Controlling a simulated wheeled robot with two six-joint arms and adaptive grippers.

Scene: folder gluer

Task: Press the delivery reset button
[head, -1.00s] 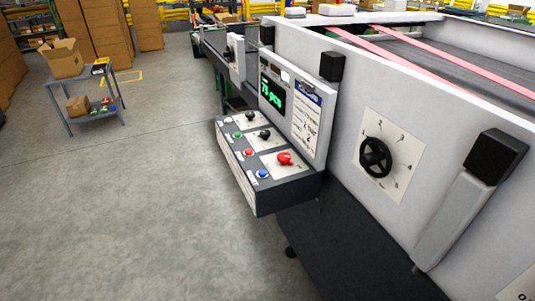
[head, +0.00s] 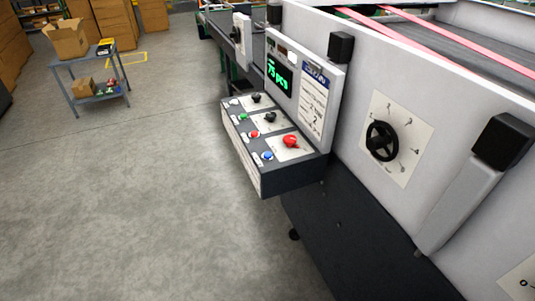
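The control box (head: 300,177) sticks out from the side of the white machine, below a display panel. On its sloped top are a blue button (head: 267,156), a red button (head: 254,134), a green button (head: 242,117) and a whitish button (head: 234,102) in a row along the front edge. Behind them are a red knob (head: 290,141) and two black knobs (head: 270,117). The button labels are too small to read, so I cannot tell which one is the delivery reset button. Neither gripper is in view.
The display (head: 278,75) reads "75 pcs". A black handwheel (head: 382,141) sits on the machine's side wall (head: 350,100). A grey cart (head: 86,62) with boxes stands at the upper left. The grey floor (head: 130,200) left of the control box is clear.

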